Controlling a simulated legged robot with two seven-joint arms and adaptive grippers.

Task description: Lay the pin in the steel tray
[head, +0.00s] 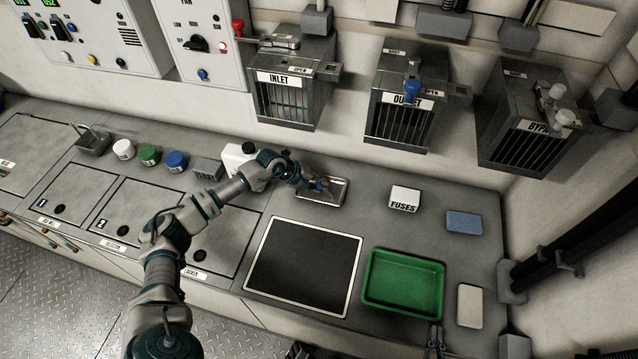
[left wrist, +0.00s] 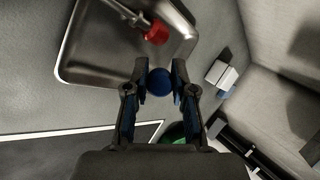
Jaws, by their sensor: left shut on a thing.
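My left gripper (head: 318,187) is over the steel tray (head: 341,192), with its fingers pointing down towards it. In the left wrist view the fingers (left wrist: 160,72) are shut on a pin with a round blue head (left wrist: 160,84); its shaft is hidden. The steel tray (left wrist: 92,62) lies beyond the fingertips there. A second pin with a red head (left wrist: 157,32) and a grey shaft lies in the tray. I cannot tell whether the held pin touches the tray. My right gripper (head: 435,343) shows only partly at the bottom edge of the head view.
A white bottle (head: 236,158) stands left of the tray, beside my left arm. A white FUSES box (head: 404,199) stands to the right. A black mat (head: 303,266) and a green bin (head: 404,309) are in front. INLET (head: 291,97) and OUTLET (head: 403,118) cages hang above.

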